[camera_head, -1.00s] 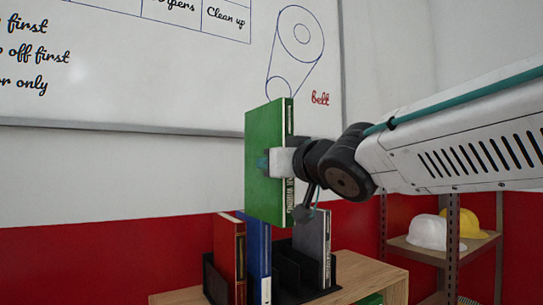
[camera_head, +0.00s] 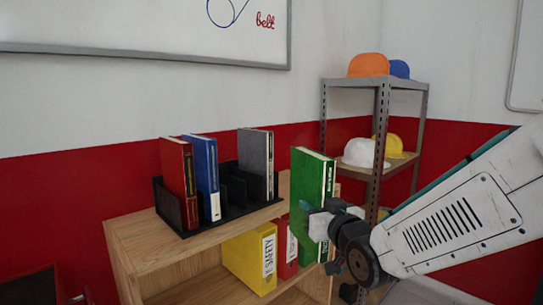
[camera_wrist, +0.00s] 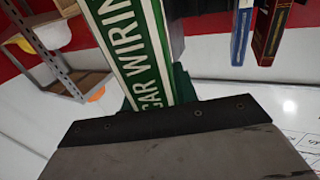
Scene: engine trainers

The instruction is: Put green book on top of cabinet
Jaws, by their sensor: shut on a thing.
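The green book (camera_head: 312,195) is upright in my gripper (camera_head: 318,222), at the right front end of the wooden cabinet (camera_head: 150,241). In the wrist view the green book's spine (camera_wrist: 135,45) fills the middle, with white lettering partly cut off. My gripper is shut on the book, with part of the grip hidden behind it. The cabinet top carries a black rack (camera_head: 232,210) holding a red book (camera_head: 179,180), a blue book (camera_head: 205,175) and a grey book (camera_head: 254,163). Empty slots show between the blue and grey books.
A yellow binder (camera_head: 249,262) and a red binder (camera_head: 283,246) stand inside the cabinet below its top. A metal shelf (camera_head: 377,130) with several hard hats stands behind to the right. A whiteboard (camera_head: 150,32) hangs on the wall.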

